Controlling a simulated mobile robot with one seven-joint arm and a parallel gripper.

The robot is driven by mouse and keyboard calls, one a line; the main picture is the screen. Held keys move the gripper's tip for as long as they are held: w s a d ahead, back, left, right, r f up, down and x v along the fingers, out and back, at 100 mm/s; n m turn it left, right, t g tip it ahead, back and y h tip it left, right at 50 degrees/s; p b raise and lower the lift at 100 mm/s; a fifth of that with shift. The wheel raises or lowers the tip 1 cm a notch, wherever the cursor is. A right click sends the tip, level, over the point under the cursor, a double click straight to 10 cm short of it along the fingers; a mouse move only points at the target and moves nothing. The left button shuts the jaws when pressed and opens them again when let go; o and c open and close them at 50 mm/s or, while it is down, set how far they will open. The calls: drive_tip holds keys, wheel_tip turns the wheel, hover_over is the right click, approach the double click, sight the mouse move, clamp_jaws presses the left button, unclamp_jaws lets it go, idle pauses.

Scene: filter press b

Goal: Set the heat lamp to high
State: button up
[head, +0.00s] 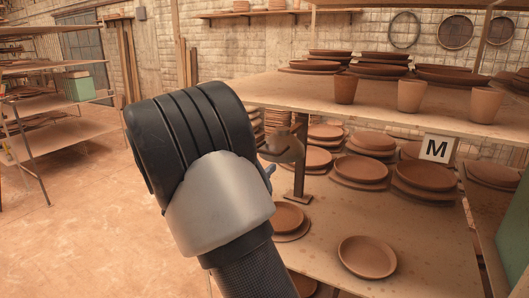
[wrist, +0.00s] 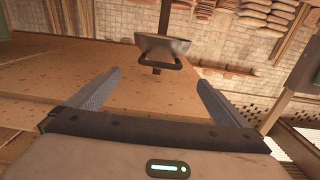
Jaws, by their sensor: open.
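In the wrist view, a metal shade on a dark upright stem, probably the heat lamp (wrist: 165,45), is ahead of my gripper (wrist: 160,88). A dark looped handle (wrist: 157,64) sits at the shade's near edge. My gripper is open and empty; its two fingers point toward the handle, one on either side of it in the picture, with a gap before it. I cannot read any setting mark.
The lower shelf (head: 395,228) holds several clay plates and saucers, with a plate (head: 367,257) near its front. The upper shelf (head: 300,92) carries pots and plates close above. Open floor (head: 80,220) lies left.

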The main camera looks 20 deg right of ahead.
sight(264, 153)
drive_tip(key=x, duration=1)
drive_tip(key=shift+w+d+p, duration=0.25)
drive_tip(key=shift+w+p, duration=0.05)
drive_tip(key=shift+p, duration=0.05)
